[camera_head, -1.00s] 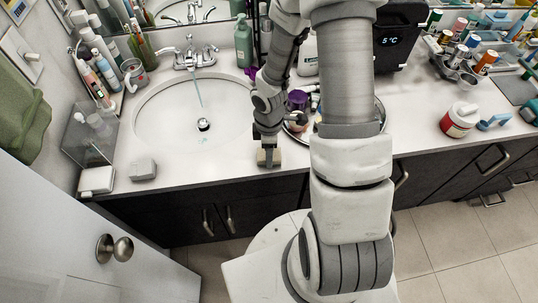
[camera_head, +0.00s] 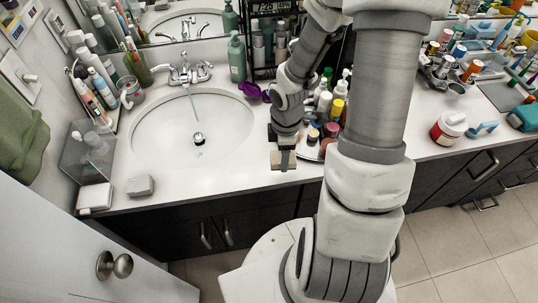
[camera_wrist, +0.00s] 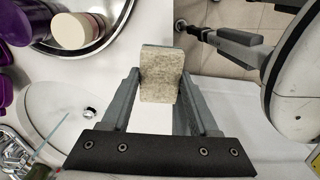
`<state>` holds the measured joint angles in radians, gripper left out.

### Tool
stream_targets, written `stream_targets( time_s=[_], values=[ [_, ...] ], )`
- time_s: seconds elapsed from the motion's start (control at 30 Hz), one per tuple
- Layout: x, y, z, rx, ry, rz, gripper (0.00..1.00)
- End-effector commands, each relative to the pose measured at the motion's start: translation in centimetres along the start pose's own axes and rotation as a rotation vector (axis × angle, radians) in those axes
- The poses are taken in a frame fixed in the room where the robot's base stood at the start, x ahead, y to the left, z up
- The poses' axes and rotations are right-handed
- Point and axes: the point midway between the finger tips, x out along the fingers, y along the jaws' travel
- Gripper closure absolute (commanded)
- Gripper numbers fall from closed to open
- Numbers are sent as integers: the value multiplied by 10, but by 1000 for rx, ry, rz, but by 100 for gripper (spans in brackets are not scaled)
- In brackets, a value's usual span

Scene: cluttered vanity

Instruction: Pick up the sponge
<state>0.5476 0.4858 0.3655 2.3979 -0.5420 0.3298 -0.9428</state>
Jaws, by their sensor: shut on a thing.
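The sponge is a small beige, speckled block with a thin bluish-green edge (camera_wrist: 161,76). In the wrist view it stands between the two grey fingers, which touch its sides. In the head view the sponge (camera_head: 283,161) shows under my gripper (camera_head: 284,142), close to the counter's front edge and right of the sink. My gripper is shut on the sponge. I cannot tell whether the sponge still touches the counter.
The round tray (camera_wrist: 112,38) with bottles and jars lies close beside my gripper. The sink (camera_head: 165,140) is to the left. A small grey block (camera_head: 140,186) lies on the front left counter. A red-and-white jar (camera_head: 449,127) stands at right.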

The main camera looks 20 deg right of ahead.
Motion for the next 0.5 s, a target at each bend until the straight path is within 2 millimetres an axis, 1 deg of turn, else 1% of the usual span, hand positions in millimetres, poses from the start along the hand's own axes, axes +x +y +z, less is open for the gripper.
stream_targets(
  time_s=[0.03, 0.2, 0.4, 0.5],
  values=[
    [-8, -2, 9, 5, 0, 1, 91],
    [-22, -8, 31, 5, 0, 1, 91],
    [-32, -14, 50, 2, 0, 1, 91],
    [-36, -16, 55, 1, 0, 0, 91]
  ],
)
